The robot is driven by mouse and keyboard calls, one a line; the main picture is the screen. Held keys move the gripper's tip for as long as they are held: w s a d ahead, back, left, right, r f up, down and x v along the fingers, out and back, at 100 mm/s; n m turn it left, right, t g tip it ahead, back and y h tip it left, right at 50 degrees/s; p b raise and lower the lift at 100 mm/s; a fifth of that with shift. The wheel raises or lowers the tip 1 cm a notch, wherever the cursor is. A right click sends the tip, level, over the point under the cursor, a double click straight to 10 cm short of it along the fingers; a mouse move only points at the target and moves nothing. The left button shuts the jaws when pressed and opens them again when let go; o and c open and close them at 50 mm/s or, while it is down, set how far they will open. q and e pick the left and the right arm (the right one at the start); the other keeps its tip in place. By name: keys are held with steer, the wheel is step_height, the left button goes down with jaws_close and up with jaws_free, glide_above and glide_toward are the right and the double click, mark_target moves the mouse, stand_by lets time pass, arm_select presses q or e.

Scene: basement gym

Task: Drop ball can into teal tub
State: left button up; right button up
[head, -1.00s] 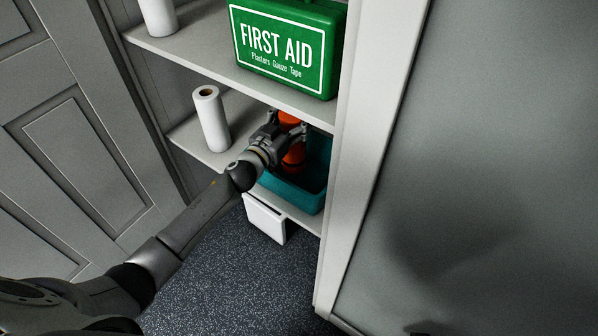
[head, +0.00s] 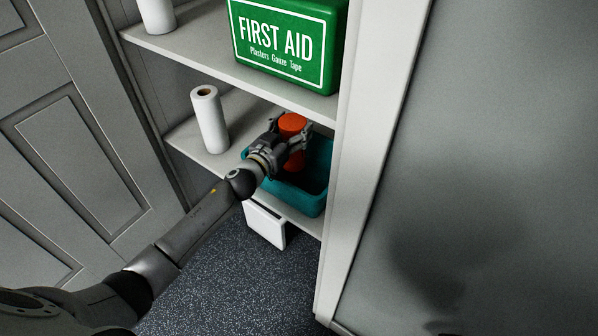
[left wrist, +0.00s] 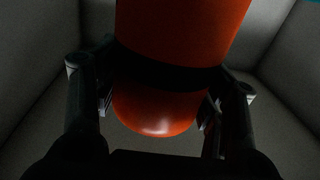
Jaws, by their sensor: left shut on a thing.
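The ball can (head: 293,124) is an orange cylinder with a dark band around its middle. My left gripper (head: 291,134) is shut on it, fingers on either side, and holds it roughly upright. In the left wrist view the can (left wrist: 180,35) fills the middle between the fingers (left wrist: 160,100). The teal tub (head: 299,200) is open-topped and sits on the lower shelf. In the head view the can overlaps the tub's back left part; its lower end is partly hidden by the gripper. My right gripper is out of view.
A white paper roll (head: 209,120) stands on the lower shelf left of my gripper. The upper shelf (head: 200,50) lies close above and carries a green first aid box (head: 285,45). A pale cabinet upright (head: 365,150) borders the tub's right side. A white box (head: 265,226) is below the shelf.

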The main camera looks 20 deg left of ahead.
arm_select(q)
steer(key=o, duration=1.6)
steer(key=v, duration=1.2)
